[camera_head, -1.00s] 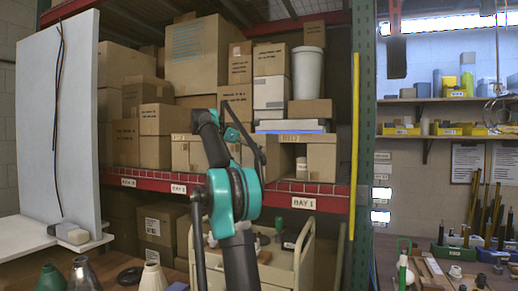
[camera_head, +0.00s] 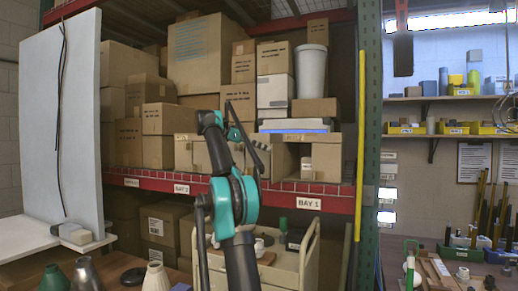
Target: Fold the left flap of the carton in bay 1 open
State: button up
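The carton in bay 1 (camera_head: 327,159) stands on the shelf above the "BAY 1" label (camera_head: 308,203). It is brown, and its front shows a dark opening with a small pale object (camera_head: 306,166) inside. A brown panel is at the left side of the opening; I cannot tell clearly how the left flap lies. My gripper (camera_head: 259,155) is at the end of my raised arm, just left of the carton in the picture. It is small and dark, and its fingers are not clear. I cannot tell whether it touches the carton.
Stacked cartons (camera_head: 206,58) fill the shelf to the left. A white bin (camera_head: 312,72) stands above the bay 1 carton. A green post (camera_head: 369,150) and yellow strip (camera_head: 361,140) border the bay on the right. A cream cart (camera_head: 284,268) stands below.

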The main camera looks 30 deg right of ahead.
jog(key=shift+o, duration=0.8)
jog(key=shift+d, duration=0.35)
jog(key=shift+w+a, duration=0.1)
jog(key=shift+c, duration=0.2)
jog(key=shift+a, duration=0.25)
jog(key=shift+c, duration=1)
jog(key=shift+a+r, duration=0.15)
jog(key=shift+a, duration=0.05)
jog(key=shift+c, duration=0.3)
jog(key=w+a, duration=0.3)
jog(key=a, duration=0.9)
jog(key=shift+w+a, duration=0.2)
jog(key=shift+a, duration=0.05)
